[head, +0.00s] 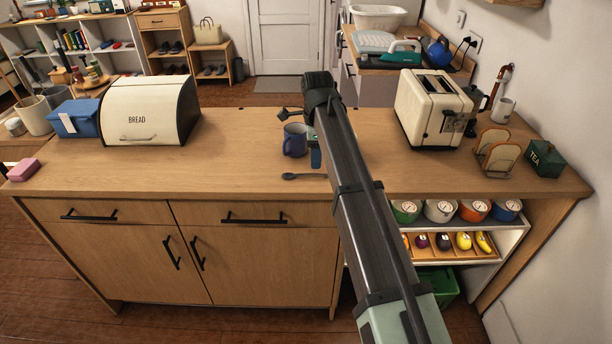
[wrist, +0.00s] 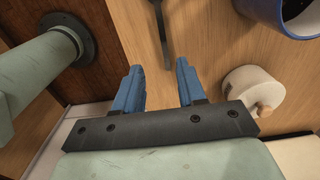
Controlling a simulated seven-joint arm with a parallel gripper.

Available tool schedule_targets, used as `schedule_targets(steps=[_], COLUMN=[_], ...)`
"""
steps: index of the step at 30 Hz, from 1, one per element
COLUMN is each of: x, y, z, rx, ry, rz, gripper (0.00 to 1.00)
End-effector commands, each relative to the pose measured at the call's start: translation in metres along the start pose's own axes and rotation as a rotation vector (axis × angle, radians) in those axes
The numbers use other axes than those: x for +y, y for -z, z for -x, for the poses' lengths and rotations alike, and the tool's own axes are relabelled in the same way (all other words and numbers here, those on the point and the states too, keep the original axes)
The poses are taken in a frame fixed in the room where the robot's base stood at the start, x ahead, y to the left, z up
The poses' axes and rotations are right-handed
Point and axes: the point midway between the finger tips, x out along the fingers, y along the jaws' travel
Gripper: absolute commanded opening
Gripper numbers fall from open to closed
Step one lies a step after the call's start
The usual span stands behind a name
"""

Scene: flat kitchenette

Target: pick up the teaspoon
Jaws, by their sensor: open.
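The dark teaspoon (head: 290,176) lies flat on the wooden counter, near its front edge, just in front of the blue mug (head: 294,140). Part of its handle is hidden behind my arm. In the wrist view a dark strip of the teaspoon (wrist: 161,30) runs from the top edge down toward the gap between my fingertips. My gripper (wrist: 159,70) is open, with its two blue fingers apart and nothing held between them. In the head view my gripper (head: 316,158) is partly hidden by my arm, beside the mug. The mug (wrist: 285,15) shows at the top right of the wrist view.
The toaster (head: 433,108), toast rack (head: 497,152) and tea tin (head: 545,159) stand to the right. The bread bin (head: 150,112) and blue box (head: 76,118) stand to the left. The counter between bread bin and mug is clear. A pale round object (wrist: 252,90) is right of my fingers.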

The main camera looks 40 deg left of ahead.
Motion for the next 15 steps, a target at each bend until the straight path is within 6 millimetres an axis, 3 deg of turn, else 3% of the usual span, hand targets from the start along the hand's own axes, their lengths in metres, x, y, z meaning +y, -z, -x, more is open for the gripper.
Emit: schedule_targets(steps=[8, 15], x=[-0.002, -0.007], y=[-0.002, -0.007], z=[-0.015, -0.045], rx=[0.0, 0.0], ry=[0.0, 0.0], rz=[0.0, 0.0], gripper=[0.4, 0.4])
